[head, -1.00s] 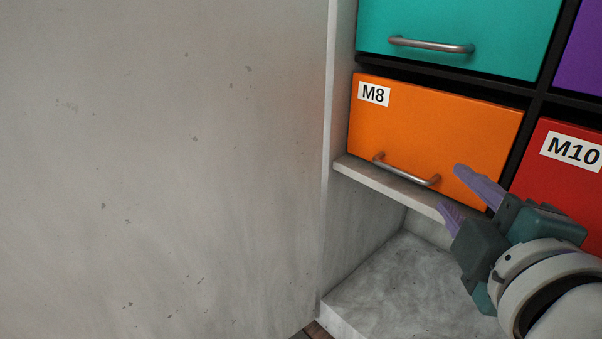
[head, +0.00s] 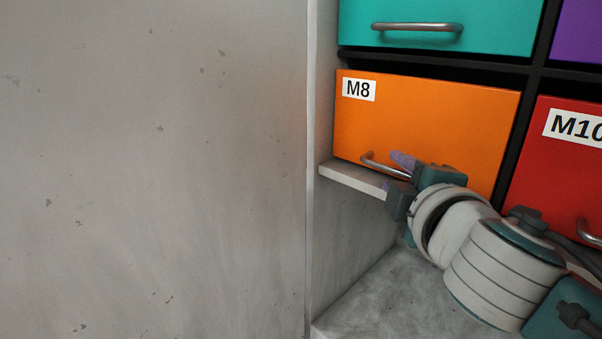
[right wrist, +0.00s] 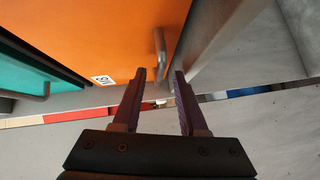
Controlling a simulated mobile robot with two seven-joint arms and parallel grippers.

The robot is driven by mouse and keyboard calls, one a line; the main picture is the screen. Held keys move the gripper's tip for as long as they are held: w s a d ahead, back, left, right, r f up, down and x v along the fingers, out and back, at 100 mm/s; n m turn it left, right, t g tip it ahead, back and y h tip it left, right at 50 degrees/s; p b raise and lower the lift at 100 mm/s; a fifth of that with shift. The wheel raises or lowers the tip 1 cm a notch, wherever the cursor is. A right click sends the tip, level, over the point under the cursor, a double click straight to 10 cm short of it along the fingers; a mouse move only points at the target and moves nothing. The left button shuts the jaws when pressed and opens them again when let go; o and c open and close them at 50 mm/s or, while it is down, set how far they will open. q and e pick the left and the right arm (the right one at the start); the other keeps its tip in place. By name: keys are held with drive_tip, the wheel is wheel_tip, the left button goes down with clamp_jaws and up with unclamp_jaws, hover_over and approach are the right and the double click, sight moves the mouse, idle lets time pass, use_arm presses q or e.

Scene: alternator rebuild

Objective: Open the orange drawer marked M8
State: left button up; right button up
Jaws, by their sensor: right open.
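The orange drawer marked M8 (head: 430,125) is at the lower left of the drawer block in the head view, and its front looks closed. Its grey bar handle (head: 378,164) runs along the lower part of the front. My right gripper (head: 390,170) is open at the handle's right part, which it partly hides. In the right wrist view the orange front (right wrist: 110,35) fills the upper left. The handle (right wrist: 160,48) shows just beyond the gap between the two purple fingertips (right wrist: 160,72). I cannot tell whether they touch it. My left gripper is not in view.
A teal drawer (head: 450,35) is above, and a red drawer marked M10 (head: 535,165) is to the right. A pale ledge (head: 350,178) runs just below the orange drawer. A grey wall panel (head: 150,170) fills the left.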

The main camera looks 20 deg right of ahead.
clamp_jaws()
idle(0.3)
idle(1.2)
